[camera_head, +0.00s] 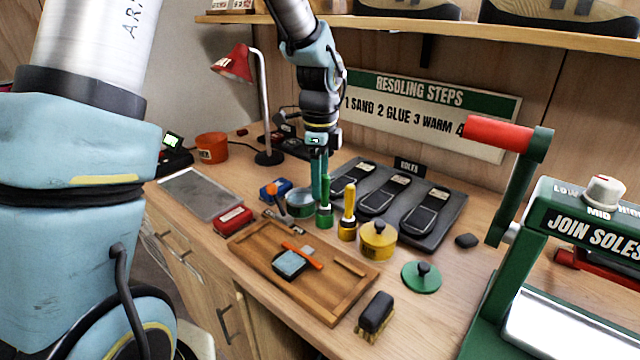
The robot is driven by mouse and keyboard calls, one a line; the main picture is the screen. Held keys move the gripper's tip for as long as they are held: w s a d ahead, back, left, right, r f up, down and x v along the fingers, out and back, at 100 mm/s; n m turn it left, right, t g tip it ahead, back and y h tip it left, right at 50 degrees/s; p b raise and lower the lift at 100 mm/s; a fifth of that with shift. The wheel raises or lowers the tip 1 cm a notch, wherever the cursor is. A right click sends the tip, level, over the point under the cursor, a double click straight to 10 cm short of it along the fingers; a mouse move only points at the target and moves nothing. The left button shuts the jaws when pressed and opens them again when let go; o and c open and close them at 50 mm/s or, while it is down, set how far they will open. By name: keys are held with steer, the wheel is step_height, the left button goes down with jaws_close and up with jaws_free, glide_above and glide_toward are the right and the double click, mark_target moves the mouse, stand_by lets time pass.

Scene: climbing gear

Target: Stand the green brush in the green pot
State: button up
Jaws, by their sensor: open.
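My gripper (319,190) points down with open jaws right at the brush handle. I cannot tell whether its fingers are around the handle or just beside it. An open round pot (299,207) with a greenish wall and greyish inside stands just left of the brush, partly hidden by the gripper; it appears to be the green pot. A green lid with a black knob (422,282) lies apart, to the right.
A yellow brush (347,228) stands right of the green one, near a lidded yellow pot (379,246). A wooden tray (255,248) lies in front, with a black-handled scrub brush (376,314) beside it. A dark mat (452,213) with soles lies behind. A green press (545,265) stands right.

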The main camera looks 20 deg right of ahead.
step_height(320, 180, up, 10)
steer(key=b, duration=0.1)
steer(key=shift+b, duration=0.4)
stand_by(0.5)
steer(key=s+a+f+n, duration=0.1)
steer(key=a+f+n, duration=0.2)
steer(key=a+n, duration=0.5)
steer(key=s+a+f+n+t, duration=0.1)
steer(key=s+a+f+n, duration=0.1)
steer(key=a+n, duration=0.6)
steer(key=s+a+f+n, duration=0.1)
steer(key=a+f+n, duration=0.3)
steer(key=a+n, duration=0.4)
steer(key=a, duration=0.5)
steer(key=shift+s+a+f+t, duration=0.15)
steer(key=shift+s+f+t, duration=0.15)
steer(key=shift+s+f, duration=0.1)
